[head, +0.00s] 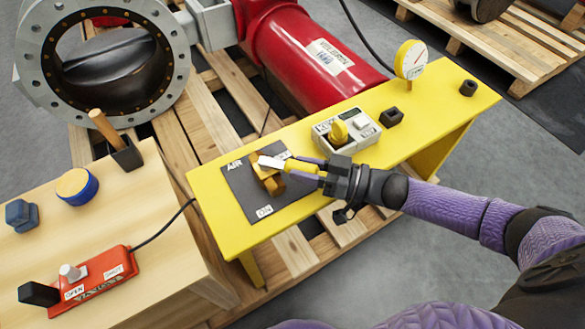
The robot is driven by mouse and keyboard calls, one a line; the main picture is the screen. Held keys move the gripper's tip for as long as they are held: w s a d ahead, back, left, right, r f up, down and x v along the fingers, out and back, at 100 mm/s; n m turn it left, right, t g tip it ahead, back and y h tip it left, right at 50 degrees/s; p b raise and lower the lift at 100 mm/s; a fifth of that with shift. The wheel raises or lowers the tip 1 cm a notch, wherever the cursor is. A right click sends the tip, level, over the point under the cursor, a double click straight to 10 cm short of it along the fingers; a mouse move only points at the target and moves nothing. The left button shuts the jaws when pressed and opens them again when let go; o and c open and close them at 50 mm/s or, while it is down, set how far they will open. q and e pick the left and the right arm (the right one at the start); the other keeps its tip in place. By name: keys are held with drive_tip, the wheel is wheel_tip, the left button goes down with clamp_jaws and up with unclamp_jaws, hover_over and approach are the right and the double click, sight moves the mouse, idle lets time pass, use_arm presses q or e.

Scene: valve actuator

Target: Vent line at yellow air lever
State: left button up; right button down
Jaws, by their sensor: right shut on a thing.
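The yellow air lever (270,162) sits on a dark plate (241,187) on the yellow bench. The plate is marked AIR at its upper left and ON near its lower edge. My right gripper (288,170) reaches in from the right and is shut on the lever. The fingers and the lever overlap, so the lever's exact angle is hard to read. My left gripper is out of view.
The yellow bench (215,203) also bears a grey control box (347,131) with a yellow knob, a gauge (411,60) and small black blocks. A red actuator (300,55) lies behind. A wooden table (130,205) at left holds a red switch box (93,280).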

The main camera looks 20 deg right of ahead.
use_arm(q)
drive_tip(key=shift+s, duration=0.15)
use_arm(e)
drive_tip(key=shift+f, duration=0.1)
drive_tip(key=c, duration=0.7)
unclamp_jaws()
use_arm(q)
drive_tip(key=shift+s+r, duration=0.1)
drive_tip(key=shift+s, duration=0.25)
use_arm(e)
drive_tip(key=o, duration=0.4)
drive_tip(key=shift+d, duration=0.1)
